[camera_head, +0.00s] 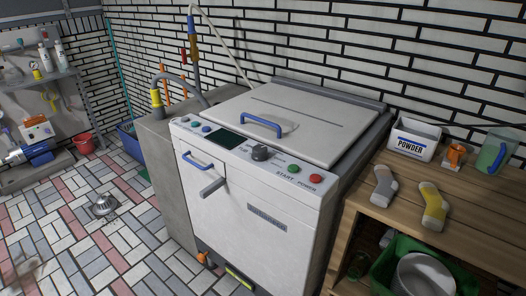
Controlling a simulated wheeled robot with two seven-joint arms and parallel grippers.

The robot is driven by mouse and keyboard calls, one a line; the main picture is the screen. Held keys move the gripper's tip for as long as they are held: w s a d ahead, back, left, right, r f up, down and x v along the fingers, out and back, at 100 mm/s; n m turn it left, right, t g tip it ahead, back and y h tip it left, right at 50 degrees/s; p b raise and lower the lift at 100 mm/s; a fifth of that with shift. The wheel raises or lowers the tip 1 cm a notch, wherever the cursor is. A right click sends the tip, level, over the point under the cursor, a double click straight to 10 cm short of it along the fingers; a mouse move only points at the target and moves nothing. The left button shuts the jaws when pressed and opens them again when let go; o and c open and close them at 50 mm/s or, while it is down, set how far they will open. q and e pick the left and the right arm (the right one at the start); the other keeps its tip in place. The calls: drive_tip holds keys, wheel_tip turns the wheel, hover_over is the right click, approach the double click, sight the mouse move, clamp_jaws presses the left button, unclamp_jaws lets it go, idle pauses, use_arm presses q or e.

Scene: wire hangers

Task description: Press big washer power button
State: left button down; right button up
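The big washer (240,205) is a white box-shaped machine in the middle of the head view, with its lid shut. Its sloped front panel carries a red button (315,178) at the right end, beside the printed word POWER. A green button (294,168) sits just left of it, near the word START. A dark knob (261,153) and a dark display (224,139) are further left on the panel, with several small buttons at the far left. Neither of my grippers is in view.
A wooden table (470,210) stands right of the washer with a POWDER box (413,139), a grey sock (383,186), a yellow sock (433,206) and a jug (495,150). A hose (183,79) rises behind the washer.

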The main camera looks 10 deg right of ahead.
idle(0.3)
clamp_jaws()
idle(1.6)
